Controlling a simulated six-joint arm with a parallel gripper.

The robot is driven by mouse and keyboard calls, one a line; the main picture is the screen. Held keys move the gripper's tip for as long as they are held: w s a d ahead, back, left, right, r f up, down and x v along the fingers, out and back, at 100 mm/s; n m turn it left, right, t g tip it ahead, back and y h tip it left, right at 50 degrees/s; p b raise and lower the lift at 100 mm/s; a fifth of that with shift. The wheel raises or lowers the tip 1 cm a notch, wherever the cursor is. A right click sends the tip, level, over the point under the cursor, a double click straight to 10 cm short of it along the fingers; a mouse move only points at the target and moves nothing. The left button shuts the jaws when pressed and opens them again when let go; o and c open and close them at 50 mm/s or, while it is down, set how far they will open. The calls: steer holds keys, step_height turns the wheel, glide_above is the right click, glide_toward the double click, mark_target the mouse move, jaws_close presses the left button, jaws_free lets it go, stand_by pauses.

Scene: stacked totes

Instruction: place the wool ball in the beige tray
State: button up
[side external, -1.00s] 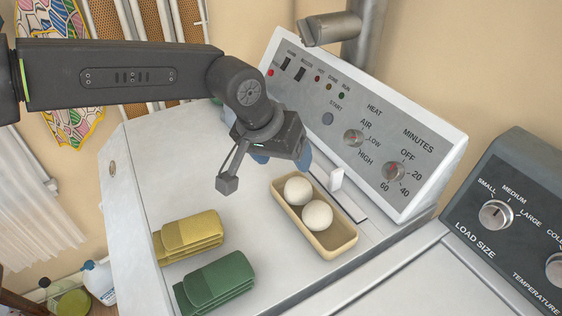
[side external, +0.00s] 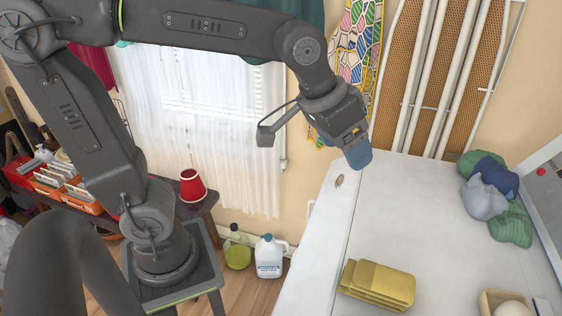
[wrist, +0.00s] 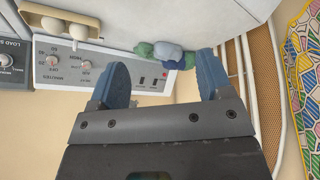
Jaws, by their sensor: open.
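The beige tray (side external: 484,298) is cut off at the lower right of the side view, on the white machine top. A pale wool ball (side external: 511,309) shows in it, partly out of frame.
Folded yellow cloths (side external: 378,285) lie at the near left of the machine top. Crumpled green, blue and grey cloths (side external: 487,197) lie at the back right, by the control panel (side external: 548,200). The middle of the white top (side external: 420,220) is clear.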

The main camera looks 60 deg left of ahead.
steer(key=s+a+f, duration=0.2)
steer(key=s+a, duration=0.1)
steer(key=s, duration=0.2)
steer(key=s+a+f+y, duration=0.1)
steer(key=s+a+f, duration=0.1)
steer(key=s, duration=0.4)
steer(key=shift+a+f+n, duration=0.3)
steer(key=shift+a+f, duration=0.05)
steer(key=shift+a, duration=0.55)
